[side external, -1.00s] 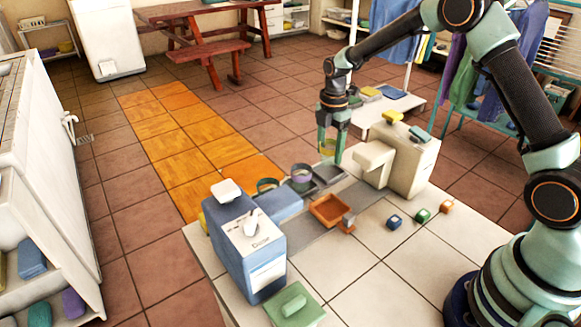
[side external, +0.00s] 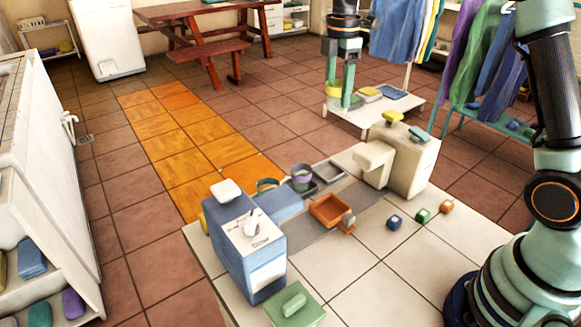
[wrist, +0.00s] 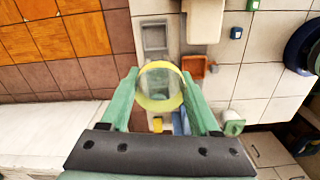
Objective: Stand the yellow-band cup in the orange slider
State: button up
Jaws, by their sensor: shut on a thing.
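The yellow-band cup (side external: 334,88) is between the fingers of my gripper (side external: 341,103), which is shut on it, high above the work surface and behind the basin unit in the side view. In the wrist view my gripper (wrist: 160,74) holds the cup (wrist: 160,100) at its sides, and I look into its round mouth. The orange slider (side external: 316,214) is an open, shallow, empty-looking tray with a grey block at its near right corner.
A blue dispenser (side external: 240,250) stands at front left, a cream tap block (side external: 412,165) at right. Small blue (side external: 394,222), green and orange cubes lie on the tiles.

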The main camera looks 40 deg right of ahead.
jog(key=s+a+m, duration=0.4)
jog(key=s+m, duration=0.7)
jog(key=m, duration=0.5)
jog(key=shift+r, duration=0.15)
jog(key=s+a, duration=0.2)
jog(key=a, duration=0.1)
jog(key=s+a+f, duration=0.1)
jog(key=s+a, duration=0.2)
jog(key=a, duration=0.1)
jog(key=s+a, duration=0.2)
jog(key=a, duration=0.1)
jog(key=shift+s+a+f, duration=0.15)
jog(key=shift+s+a, duration=0.05)
jog(key=shift+a, duration=0.05)
notch_tip(320, 180, down, 15)
jog(key=shift+s+a+f, duration=0.1)
jog(key=shift+s, duration=0.05)
jog(key=shift+f, duration=2.35)
jog(key=shift+f, duration=0.1)
jog(key=o, duration=1.3)
jog(key=shift+o, duration=0.2)
